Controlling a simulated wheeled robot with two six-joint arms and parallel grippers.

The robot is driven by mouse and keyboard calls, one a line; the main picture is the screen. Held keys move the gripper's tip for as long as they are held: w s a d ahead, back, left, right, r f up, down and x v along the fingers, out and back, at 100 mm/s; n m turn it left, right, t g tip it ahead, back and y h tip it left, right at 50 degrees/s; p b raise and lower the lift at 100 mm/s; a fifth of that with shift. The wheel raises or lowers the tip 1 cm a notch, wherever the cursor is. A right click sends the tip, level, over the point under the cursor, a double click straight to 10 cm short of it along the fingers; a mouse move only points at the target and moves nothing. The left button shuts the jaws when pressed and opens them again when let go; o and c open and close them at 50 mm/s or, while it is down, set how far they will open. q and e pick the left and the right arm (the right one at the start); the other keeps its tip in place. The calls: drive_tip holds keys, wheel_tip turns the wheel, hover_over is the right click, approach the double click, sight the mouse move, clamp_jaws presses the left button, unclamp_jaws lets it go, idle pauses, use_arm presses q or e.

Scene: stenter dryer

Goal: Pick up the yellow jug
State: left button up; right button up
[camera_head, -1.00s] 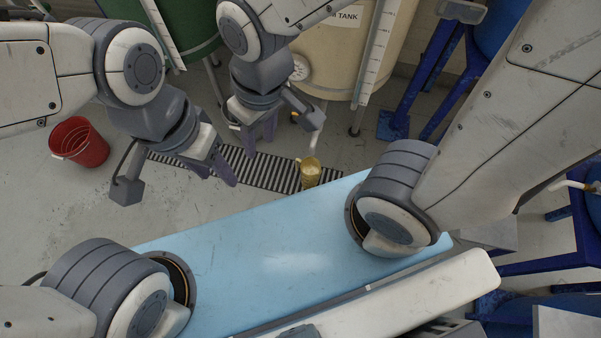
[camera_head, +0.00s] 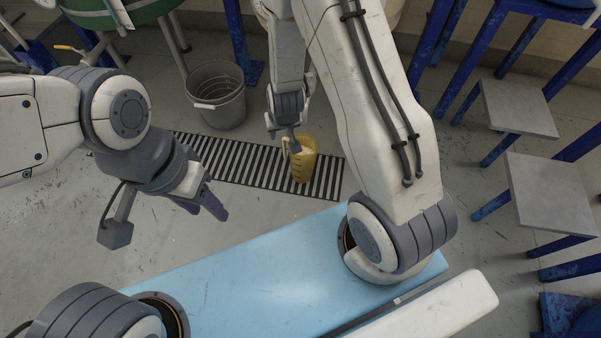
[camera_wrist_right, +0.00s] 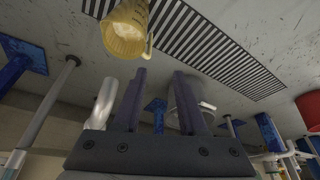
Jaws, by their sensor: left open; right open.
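The yellow jug (camera_head: 303,163) stands upright on the striped floor grate, beyond the blue surface, in the head view. It also shows at the top of the right wrist view (camera_wrist_right: 124,32), its handle towards the right there. My right gripper (camera_wrist_right: 160,76) is open and empty, its two fingers parallel, with the jug above and left of them in that picture. My left gripper (camera_head: 208,209) is open and empty, left of the jug above the floor.
The striped grate (camera_head: 240,168) lies on the grey floor. A grey bucket (camera_head: 217,100) stands behind it. The light blue surface (camera_head: 250,275) lies in front. Blue-legged stands with grey tops (camera_head: 520,107) are at the right. A red bucket (camera_wrist_right: 309,106) shows at the wrist view's right edge.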

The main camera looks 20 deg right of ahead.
wheel_tip(320, 180, down, 7)
drive_tip(key=d+b, duration=0.3)
drive_tip(key=b, duration=0.2)
hover_over(298, 158)
drive_tip(key=w+a, duration=0.1)
drive_tip(key=a, duration=0.1)
wheel_tip(298, 158, down, 4)
drive_tip(key=shift+m+h, duration=0.3)
drive_tip(key=shift+m, duration=0.1)
drive_tip(key=b+x, duration=0.4)
drive_tip(key=x, duration=0.1)
drive_tip(key=shift+w+d+f+b, duration=0.15)
drive_tip(key=shift+w+b, duration=0.2)
drive_tip(key=shift+w, duration=0.1)
use_arm(q)
wheel_tip(298, 158, down, 11)
drive_tip(key=shift+f, duration=0.15)
use_arm(e)
clamp_jaws()
drive_tip(key=shift+w, duration=0.15)
